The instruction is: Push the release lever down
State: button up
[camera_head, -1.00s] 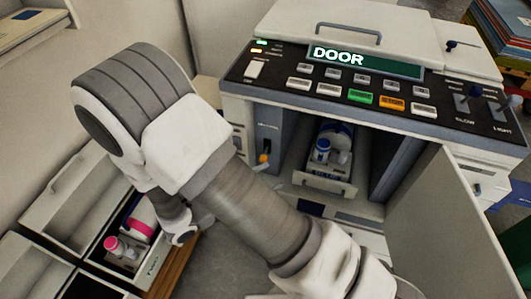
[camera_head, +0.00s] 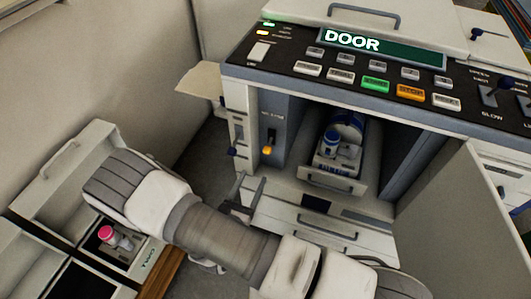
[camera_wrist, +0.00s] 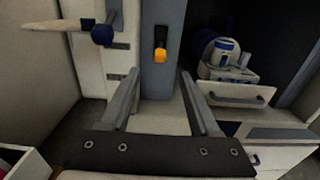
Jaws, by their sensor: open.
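The release lever (camera_head: 267,148) has a dark shaft and an orange tip. It sits on the grey panel just inside the machine's open front, left of the inner drawer. It also shows in the wrist view (camera_wrist: 160,54), hanging on the panel above and between my fingers. My gripper (camera_wrist: 157,85) is open and empty, its two grey fingers apart and pointing at the panel. In the head view my gripper (camera_head: 243,197) is below and slightly left of the lever, apart from it.
The machine's display (camera_head: 382,48) reads DOOR. Its door (camera_head: 455,220) stands open at right. An inner drawer (camera_head: 332,181) holds a blue and white cartridge. A blue knob (camera_wrist: 102,34) juts out left of the lever. Open bins (camera_head: 75,170) lie at lower left.

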aim_at(266, 151)
jog(key=b+x, duration=0.1)
jog(key=x, duration=1)
jog(key=shift+w+b, duration=0.25)
jog(key=shift+b, duration=0.05)
grip_shut()
